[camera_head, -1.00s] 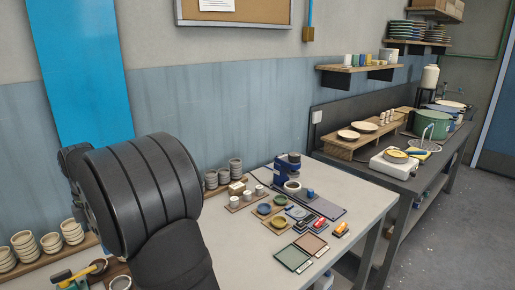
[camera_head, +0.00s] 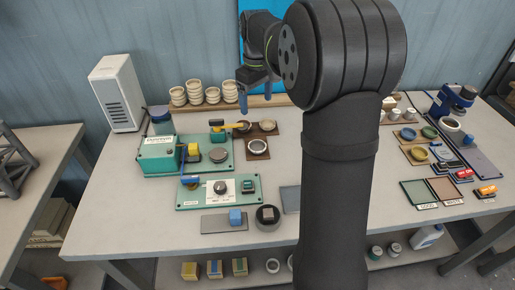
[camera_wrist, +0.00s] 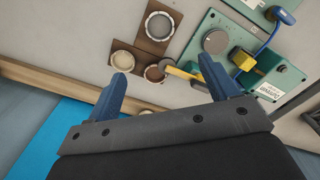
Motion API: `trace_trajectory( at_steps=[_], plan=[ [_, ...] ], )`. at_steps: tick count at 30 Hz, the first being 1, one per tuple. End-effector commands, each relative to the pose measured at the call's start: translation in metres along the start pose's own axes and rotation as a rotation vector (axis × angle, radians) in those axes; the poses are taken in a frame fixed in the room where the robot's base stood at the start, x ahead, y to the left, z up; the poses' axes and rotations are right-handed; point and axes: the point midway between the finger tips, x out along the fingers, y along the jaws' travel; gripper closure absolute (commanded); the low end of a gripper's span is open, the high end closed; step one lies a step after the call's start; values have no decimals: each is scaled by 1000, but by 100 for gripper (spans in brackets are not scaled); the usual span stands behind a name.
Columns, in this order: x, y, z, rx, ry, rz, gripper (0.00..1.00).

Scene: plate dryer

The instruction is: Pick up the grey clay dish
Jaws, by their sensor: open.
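A round dish with a pale rim and grey inside (camera_head: 258,147) sits on a brown tile in the head view and best fits the grey clay dish. It shows near the top of the wrist view (camera_wrist: 160,27). Beside it on brown tiles are a cream dish (camera_wrist: 125,60) and a reddish-brown dish (camera_wrist: 155,73). My gripper (camera_head: 244,97) is open and empty, with blue fingers, above the back of the table. In the wrist view the gripper (camera_wrist: 165,62) has the reddish-brown dish between its fingertips in the picture; no contact shows.
A green press station (camera_head: 165,170) with a grey disc (camera_head: 218,156) and a yellow-handled tool (camera_head: 228,125) stands left of the dishes. Stacked cream bowls (camera_head: 196,92) line the back shelf. A control panel (camera_head: 192,198) lies in front. Coloured dishes (camera_head: 408,134) stand at right.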

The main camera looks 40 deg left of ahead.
Motion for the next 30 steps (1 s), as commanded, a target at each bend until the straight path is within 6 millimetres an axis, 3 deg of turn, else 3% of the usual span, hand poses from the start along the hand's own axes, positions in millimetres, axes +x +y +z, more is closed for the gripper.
trace_trajectory(
  at_steps=[5, 15, 26, 30],
  plan=[
    [25, 0, 1, 13, -4, -2, 21],
    [98, 0, 1, 11, -4, -2, 21],
    [131, 0, 2, 11, -3, -2, 21],
    [153, -1, 4, 11, -3, -2, 21]
  ],
)
